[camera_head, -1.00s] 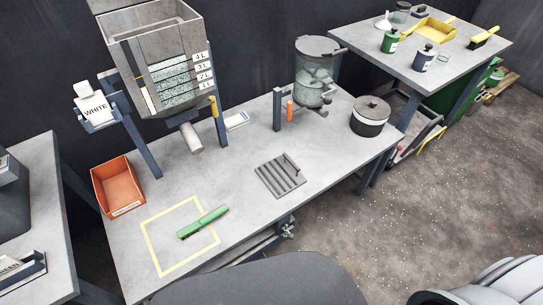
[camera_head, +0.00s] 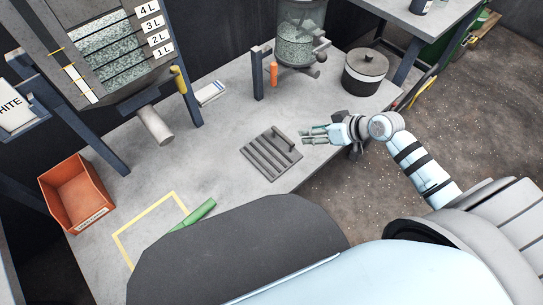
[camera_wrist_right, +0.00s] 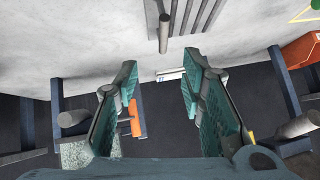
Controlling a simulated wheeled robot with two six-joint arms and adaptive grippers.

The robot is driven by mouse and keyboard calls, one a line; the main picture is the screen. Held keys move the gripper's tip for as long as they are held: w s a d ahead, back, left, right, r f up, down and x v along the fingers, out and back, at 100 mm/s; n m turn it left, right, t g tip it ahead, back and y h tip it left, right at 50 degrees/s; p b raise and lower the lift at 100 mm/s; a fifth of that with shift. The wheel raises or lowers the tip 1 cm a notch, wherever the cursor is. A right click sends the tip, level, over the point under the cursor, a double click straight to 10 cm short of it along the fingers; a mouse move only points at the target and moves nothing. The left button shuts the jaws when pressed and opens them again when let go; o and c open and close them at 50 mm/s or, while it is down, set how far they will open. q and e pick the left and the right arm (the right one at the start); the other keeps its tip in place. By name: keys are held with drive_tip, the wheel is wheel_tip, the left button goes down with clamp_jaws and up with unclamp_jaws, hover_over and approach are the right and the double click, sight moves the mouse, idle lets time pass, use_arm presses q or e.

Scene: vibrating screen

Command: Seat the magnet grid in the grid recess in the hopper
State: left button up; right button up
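The magnet grid (camera_head: 268,158) is a dark grey plate of parallel bars with a raised handle, lying flat on the bench. In the right wrist view, its handle (camera_wrist_right: 164,33) is ahead of the fingertips, roughly in line with the gap. My right gripper (camera_head: 306,136) is just right of the grid, apart from it; in the wrist view its fingers (camera_wrist_right: 160,77) are spread and empty. The grey hopper (camera_head: 32,32), with a window and litre labels, stands at the upper left. Its top is cut off and no recess shows. My left gripper is not in view.
The bench (camera_head: 215,150) is clear around the grid. A green brush-like tool (camera_head: 194,214) lies by a yellow taped outline (camera_head: 150,215). An orange bin (camera_head: 76,195), a clear cylinder vessel (camera_head: 296,42) and a lidded pot (camera_head: 365,72) stand around it.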

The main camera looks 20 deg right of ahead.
sight(284, 136)
drive_tip(key=b+x, duration=0.1)
drive_tip(key=x, duration=0.3)
drive_tip(key=b+x, duration=0.2)
drive_tip(key=x, duration=0.2)
drive_tip(key=b+x, duration=0.1)
drive_tip(key=x, duration=0.3)
drive_tip(key=shift+s+a+b, duration=0.2)
drive_tip(key=shift+a+b, duration=0.1)
drive_tip(key=shift+w+a+f, duration=0.1)
drive_tip(key=shift+w, duration=0.1)
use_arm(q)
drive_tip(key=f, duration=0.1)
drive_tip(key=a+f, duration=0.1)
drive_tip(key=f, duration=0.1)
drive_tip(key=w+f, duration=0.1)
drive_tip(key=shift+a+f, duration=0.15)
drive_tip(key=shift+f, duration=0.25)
use_arm(e)
clamp_jaws()
